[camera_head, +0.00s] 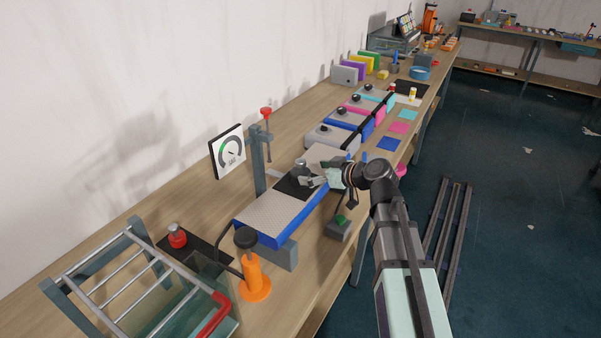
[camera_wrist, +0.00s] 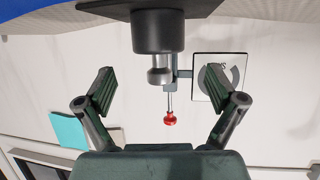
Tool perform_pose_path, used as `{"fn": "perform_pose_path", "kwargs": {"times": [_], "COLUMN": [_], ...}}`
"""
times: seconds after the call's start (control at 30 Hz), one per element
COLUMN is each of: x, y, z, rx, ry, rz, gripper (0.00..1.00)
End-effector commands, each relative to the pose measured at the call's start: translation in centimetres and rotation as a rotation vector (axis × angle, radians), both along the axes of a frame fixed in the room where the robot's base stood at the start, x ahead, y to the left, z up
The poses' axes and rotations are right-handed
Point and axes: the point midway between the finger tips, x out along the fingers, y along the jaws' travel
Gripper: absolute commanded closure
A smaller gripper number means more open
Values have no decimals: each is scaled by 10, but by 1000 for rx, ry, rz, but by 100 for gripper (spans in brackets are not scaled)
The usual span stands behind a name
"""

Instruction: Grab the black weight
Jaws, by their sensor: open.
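The black weight (camera_wrist: 158,32) is a dark cylinder with a shiny metal knob. In the wrist view, which looks upside down, it stands on a black pad (camera_wrist: 205,8) at the top centre. My gripper (camera_wrist: 160,88) is open, with one finger on each side below the weight in the picture. The weight lies between the finger lines and seems untouched.
A clamp stand with a red knob (camera_head: 266,112) and a dial gauge (camera_head: 229,151) stand behind the track. An orange pump (camera_head: 254,276) and a rack with metal rails (camera_head: 118,271) are nearer.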

Motion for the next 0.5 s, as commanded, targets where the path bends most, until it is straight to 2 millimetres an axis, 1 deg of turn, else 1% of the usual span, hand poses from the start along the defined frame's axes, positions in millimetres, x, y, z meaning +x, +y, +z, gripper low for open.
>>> {"fn": "perform_pose_path", "kwargs": {"times": [0.27, 0.5], "x": [7, 25], "y": [9, 30], "z": [-3, -11], "rx": [0, 1], "ry": [0, 3], "rz": [1, 1], "gripper": [6, 6]}}
